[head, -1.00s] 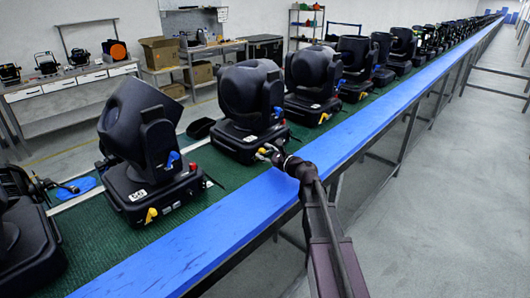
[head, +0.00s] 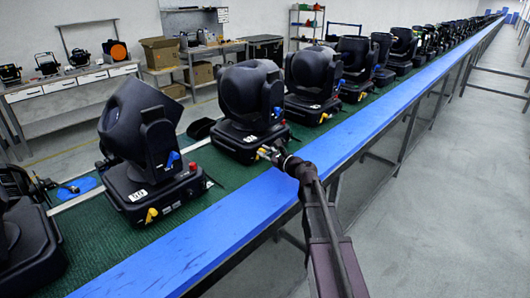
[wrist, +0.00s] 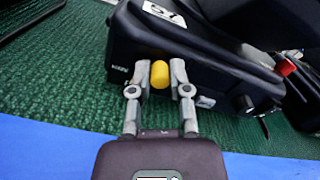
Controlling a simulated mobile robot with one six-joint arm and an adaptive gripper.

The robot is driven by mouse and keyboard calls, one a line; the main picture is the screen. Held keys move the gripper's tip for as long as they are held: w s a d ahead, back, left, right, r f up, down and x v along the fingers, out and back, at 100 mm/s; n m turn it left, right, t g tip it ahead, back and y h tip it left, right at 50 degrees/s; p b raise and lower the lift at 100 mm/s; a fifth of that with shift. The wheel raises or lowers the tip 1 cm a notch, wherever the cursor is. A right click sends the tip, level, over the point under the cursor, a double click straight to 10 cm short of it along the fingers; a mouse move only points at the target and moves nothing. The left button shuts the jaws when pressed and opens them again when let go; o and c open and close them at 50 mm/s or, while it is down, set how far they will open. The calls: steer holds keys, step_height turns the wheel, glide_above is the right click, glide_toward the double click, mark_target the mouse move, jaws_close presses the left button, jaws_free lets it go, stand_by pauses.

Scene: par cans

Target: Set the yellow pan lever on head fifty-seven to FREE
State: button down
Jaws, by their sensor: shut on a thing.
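The yellow pan lever (wrist: 159,74) sticks out from the side of a black moving head's base. The number plate (wrist: 160,12) on that base is cut off at the top of the wrist view and looks like 57. My gripper (wrist: 157,75) has a finger on each side of the lever and is shut on it. In the head view my gripper (head: 265,152) reaches the near side of the second large head (head: 250,95), and its fingers mostly cover the lever there. The lever's position marking cannot be read.
A neighbouring head (head: 145,135) with its own yellow lever (head: 151,215) stands to the left. More heads run in a row to the right on the green mat (head: 225,177). The blue table edge (head: 215,230) lies below my gripper. A red switch (wrist: 286,67) is on the base.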

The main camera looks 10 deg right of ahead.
mark_target(253, 152)
steer(key=shift+a, duration=0.1)
steer(key=n, duration=0.3)
steer(key=a+n, duration=0.1)
steer(key=n, duration=0.1)
steer(key=shift+s+a+r, duration=0.1)
steer(key=shift+s+r, duration=0.05)
steer(key=shift+s, duration=0.2)
steer(key=n, duration=0.3)
steer(key=shift+s+a+n, duration=0.3)
steer(key=shift+a+n, duration=0.1)
steer(key=shift+s+a+f+n, duration=0.1)
steer(key=shift+a+f+n, duration=0.05)
steer(key=shift+n, duration=0.55)
steer(key=shift+s+a+f+n, duration=0.1)
steer(key=shift+n, duration=0.6)
